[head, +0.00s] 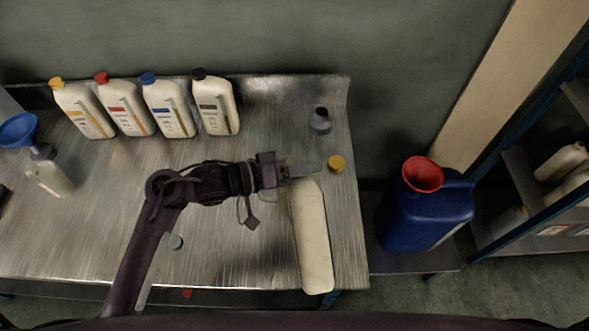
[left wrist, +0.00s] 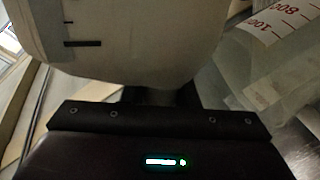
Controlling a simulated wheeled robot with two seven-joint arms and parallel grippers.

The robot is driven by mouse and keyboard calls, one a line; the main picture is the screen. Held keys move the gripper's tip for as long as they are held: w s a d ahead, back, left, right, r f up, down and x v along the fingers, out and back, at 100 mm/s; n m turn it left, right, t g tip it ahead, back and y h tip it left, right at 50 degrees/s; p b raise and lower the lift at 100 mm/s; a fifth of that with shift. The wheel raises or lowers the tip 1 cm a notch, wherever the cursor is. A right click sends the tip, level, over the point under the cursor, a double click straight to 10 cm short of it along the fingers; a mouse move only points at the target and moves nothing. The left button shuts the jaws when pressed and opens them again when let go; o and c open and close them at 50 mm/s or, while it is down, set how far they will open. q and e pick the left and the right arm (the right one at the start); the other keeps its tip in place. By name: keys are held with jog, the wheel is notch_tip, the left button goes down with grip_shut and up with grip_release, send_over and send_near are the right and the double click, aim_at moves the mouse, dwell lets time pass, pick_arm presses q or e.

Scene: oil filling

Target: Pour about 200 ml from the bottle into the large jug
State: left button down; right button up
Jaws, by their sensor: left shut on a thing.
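My left gripper (head: 290,170) is shut on the cream bottle (head: 313,245), near the right end of the metal bench. The bottle looks long and tilted in the head view, its far end reaching toward the bench's front edge. Its pale body with dark marks fills the top of the left wrist view (left wrist: 140,35). The large jug, clear with red graduation marks, shows close beside the bottle at the right of the left wrist view (left wrist: 270,60). In the head view the jug is mostly hidden by the gripper and bottle. The bottle's mouth and any liquid stream cannot be made out. My right gripper is not in view.
A yellow cap (head: 336,163) lies right of the gripper. A small grey container (head: 320,121) stands behind it. Several capped bottles (head: 168,108) line the back. A blue canister (head: 425,215) with a red funnel (head: 422,174) stands beyond the bench's right edge.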

pick_arm(q)
jog(key=shift+w, duration=0.2)
jog(key=shift+s, duration=0.2)
jog(key=shift+w+f+n, duration=0.2)
jog(key=shift+f+n, duration=0.05)
jog(key=shift+n, duration=0.15)
jog(key=shift+s+f, duration=0.1)
jog(key=shift+s, duration=0.1)
jog(key=shift+w+f+n+b, duration=0.15)
jog(key=shift+w+n+b, duration=0.05)
jog(key=shift+n+b, duration=0.1)
